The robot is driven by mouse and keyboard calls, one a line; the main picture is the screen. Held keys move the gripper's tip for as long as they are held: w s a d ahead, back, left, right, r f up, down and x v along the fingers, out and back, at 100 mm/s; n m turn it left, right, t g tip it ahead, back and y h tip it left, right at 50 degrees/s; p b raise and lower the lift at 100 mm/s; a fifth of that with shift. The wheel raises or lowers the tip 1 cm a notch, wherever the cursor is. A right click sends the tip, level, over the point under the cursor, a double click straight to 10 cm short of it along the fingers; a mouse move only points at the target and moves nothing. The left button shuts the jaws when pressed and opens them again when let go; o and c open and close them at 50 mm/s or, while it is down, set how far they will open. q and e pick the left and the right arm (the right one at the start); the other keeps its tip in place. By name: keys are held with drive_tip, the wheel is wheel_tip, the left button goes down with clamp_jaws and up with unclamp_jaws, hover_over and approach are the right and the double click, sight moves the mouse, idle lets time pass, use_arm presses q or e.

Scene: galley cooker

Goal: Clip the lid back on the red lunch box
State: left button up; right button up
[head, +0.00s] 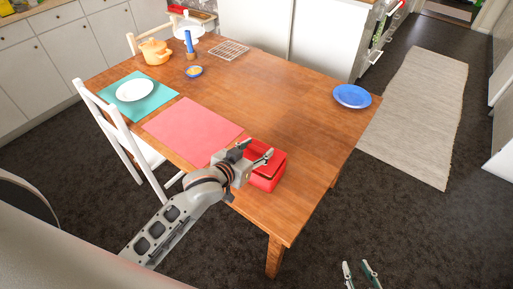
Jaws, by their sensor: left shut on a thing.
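The red lunch box (266,178) stands near the front edge of the wooden table, partly hidden by my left gripper. My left gripper (256,153) is over the box's back left part, shut on what looks like its red lid; the lid's exact outline and whether it is seated cannot be told. My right gripper (360,274) is at the bottom right, off the table above the floor, with its fingers apart and nothing between them.
The wooden table (305,130) is bare to the right of the box, up to a blue plate (352,96). A pink placemat (192,130) lies to its left. A teal mat (168,94) with a white plate (135,90), an orange pot (155,52) and a wire rack (230,50) are farther back.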

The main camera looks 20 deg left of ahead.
use_arm(q)
drive_tip(key=shift+f, duration=0.3)
drive_tip(key=shift+f, duration=0.3)
use_arm(e)
drive_tip(key=shift+w, duration=0.1)
use_arm(q)
drive_tip(key=shift+f+b, duration=0.35)
drive_tip(key=shift+f, duration=0.15)
use_arm(e)
drive_tip(key=shift+a, duration=0.1)
use_arm(q)
drive_tip(key=o, duration=1.7)
use_arm(e)
drive_tip(key=shift+f, duration=0.1)
use_arm(q)
drive_tip(key=shift+r, duration=0.1)
